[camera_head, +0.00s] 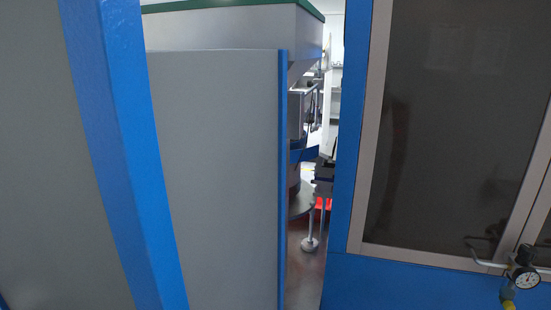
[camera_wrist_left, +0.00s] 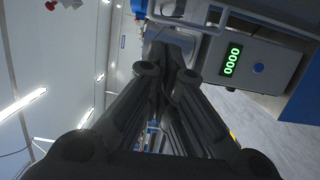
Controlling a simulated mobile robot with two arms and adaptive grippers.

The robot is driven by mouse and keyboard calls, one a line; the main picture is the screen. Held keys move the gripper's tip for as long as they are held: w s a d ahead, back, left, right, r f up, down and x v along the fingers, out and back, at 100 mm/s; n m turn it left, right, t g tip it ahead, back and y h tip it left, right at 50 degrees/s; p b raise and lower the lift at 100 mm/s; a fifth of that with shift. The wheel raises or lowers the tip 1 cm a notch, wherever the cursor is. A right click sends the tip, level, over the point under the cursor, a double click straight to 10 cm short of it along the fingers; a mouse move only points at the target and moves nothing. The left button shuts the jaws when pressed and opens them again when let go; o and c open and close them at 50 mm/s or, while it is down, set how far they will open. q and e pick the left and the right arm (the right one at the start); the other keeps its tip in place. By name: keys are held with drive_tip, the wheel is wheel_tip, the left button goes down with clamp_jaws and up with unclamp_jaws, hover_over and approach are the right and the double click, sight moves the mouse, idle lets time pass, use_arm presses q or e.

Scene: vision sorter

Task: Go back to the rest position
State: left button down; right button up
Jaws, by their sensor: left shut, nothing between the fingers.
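My left gripper (camera_wrist_left: 168,88) shows in the left wrist view, with its dark fingers drawn together and nothing between them. Past its fingertips is a grey machine panel with a green digital display (camera_wrist_left: 232,60) reading zeros and a blue round button (camera_wrist_left: 258,68). I cannot tell how far the fingertips are from that panel. Neither gripper shows in the head view. My right gripper is not in view.
In the head view, a grey panel (camera_head: 215,180) and a blue post (camera_head: 115,130) stand close in front. A blue-framed cabinet with a dark window (camera_head: 450,120) and a pressure gauge (camera_head: 525,279) is at the right. A narrow gap between them shows machinery and floor (camera_head: 303,285).

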use_arm(q)
drive_tip(key=x, duration=1.2)
drive_tip(key=shift+s, duration=0.25)
